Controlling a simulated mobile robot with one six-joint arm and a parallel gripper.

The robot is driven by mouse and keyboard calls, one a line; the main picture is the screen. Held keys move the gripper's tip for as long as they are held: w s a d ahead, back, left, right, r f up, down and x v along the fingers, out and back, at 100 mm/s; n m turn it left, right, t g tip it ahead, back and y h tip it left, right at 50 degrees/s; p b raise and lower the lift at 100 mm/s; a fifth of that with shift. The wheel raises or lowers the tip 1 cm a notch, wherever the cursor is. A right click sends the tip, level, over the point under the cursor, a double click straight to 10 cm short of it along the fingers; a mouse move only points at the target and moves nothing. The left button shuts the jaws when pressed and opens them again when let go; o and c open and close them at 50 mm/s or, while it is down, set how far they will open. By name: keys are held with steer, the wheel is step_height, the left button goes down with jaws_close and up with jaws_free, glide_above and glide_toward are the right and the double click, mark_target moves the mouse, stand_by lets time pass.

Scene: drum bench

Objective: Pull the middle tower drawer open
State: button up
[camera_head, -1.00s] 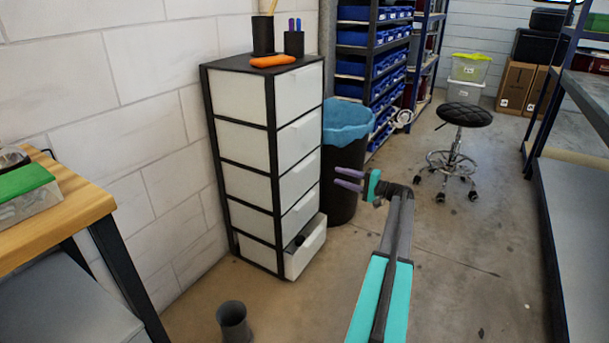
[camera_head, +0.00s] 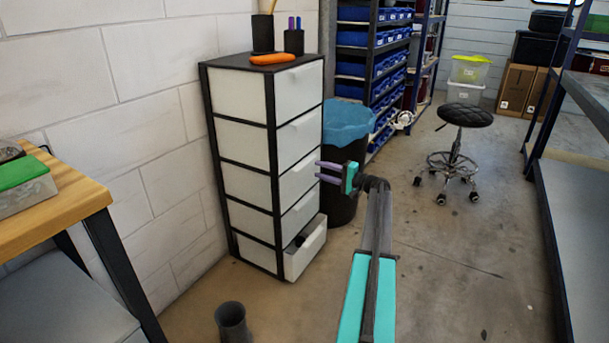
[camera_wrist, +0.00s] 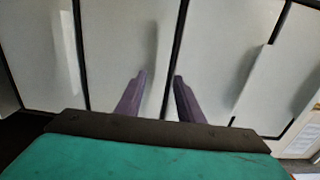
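The drawer tower (camera_head: 272,155) is a black frame with several white drawers, standing against the wall in the head view. The middle drawer (camera_head: 296,182) is flush with the frame and looks shut. My gripper (camera_head: 318,171) is open and empty, its two purple fingers pointing left at the middle drawer's front, by its right edge. In the wrist view, the fingers (camera_wrist: 160,80) stand apart before white drawer fronts, with a dark frame divider running between them. Whether the fingertips touch the front cannot be told.
The bottom drawer (camera_head: 305,250) stands partly open. Pen cups (camera_head: 293,41) and an orange object (camera_head: 272,58) sit on the tower top. A dark bin with a blue liner (camera_head: 345,130) stands behind my gripper.

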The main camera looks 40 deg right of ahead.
mark_target(308, 166)
steer(key=shift+b+x, duration=0.45)
steer(key=shift+x, duration=1.85)
